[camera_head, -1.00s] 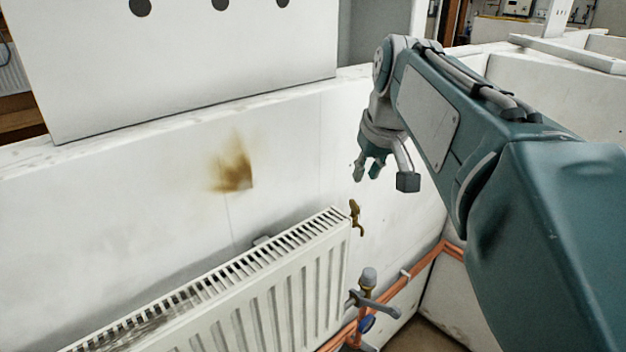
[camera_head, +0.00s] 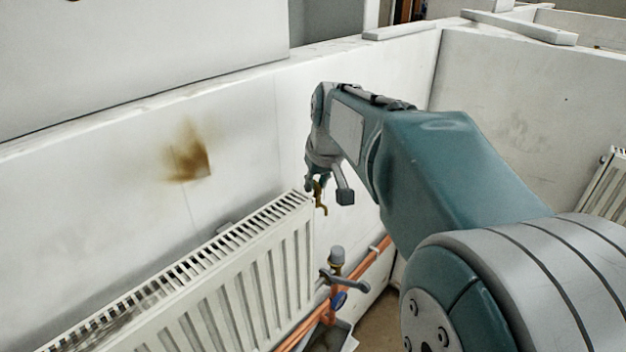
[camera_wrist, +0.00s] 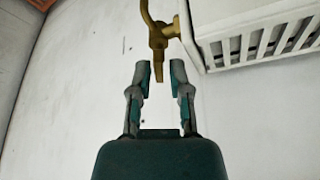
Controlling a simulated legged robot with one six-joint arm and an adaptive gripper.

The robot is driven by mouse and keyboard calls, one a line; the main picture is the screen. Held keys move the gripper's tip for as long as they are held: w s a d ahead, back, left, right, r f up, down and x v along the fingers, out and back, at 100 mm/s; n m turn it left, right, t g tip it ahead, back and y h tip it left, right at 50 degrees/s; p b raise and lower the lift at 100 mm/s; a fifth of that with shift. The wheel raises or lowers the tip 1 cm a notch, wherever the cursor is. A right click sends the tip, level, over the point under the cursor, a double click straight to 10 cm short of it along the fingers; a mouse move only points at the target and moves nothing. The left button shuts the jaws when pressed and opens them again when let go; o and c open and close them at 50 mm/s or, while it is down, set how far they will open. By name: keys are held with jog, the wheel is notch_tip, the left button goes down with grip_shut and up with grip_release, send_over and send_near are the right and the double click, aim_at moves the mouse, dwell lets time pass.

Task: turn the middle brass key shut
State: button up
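A brass key (camera_head: 321,202) is at the top right end of the white radiator (camera_head: 225,275). In the wrist view the brass key (camera_wrist: 157,42) has a curved arm at the top and a narrow stem pointing at my gripper (camera_wrist: 161,76). My gripper is open. The stem's tip lies in the gap between the two fingertips, with space visible on both sides. In the head view my gripper (camera_head: 315,186) is beside the key and partly overlaps it. I cannot tell whether this is the middle key, as no other brass key is clearly seen.
Below the key are a grey-capped valve (camera_head: 337,256), a blue handle (camera_head: 339,300) and copper pipes (camera_head: 375,256). The white wall (camera_head: 245,140) is close behind, with a brown stain (camera_head: 188,155). Another radiator (camera_head: 608,190) is at the far right.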

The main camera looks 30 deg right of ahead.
grip_shut()
jog(key=shift+m, duration=0.3)
jog(key=m+h, duration=0.1)
jog(key=m, duration=0.2)
jog(key=m+g+h, duration=0.1)
jog(key=m, duration=0.2)
jog(key=shift+a+f, duration=0.1)
jog(key=shift+f, duration=0.05)
jog(key=m+g+h, duration=0.1)
jog(key=m, duration=0.2)
jog(key=m+g, duration=0.1)
jog(key=m, duration=0.2)
jog(key=shift+h, duration=0.4)
jog(key=shift+m, duration=0.3)
grip_release()
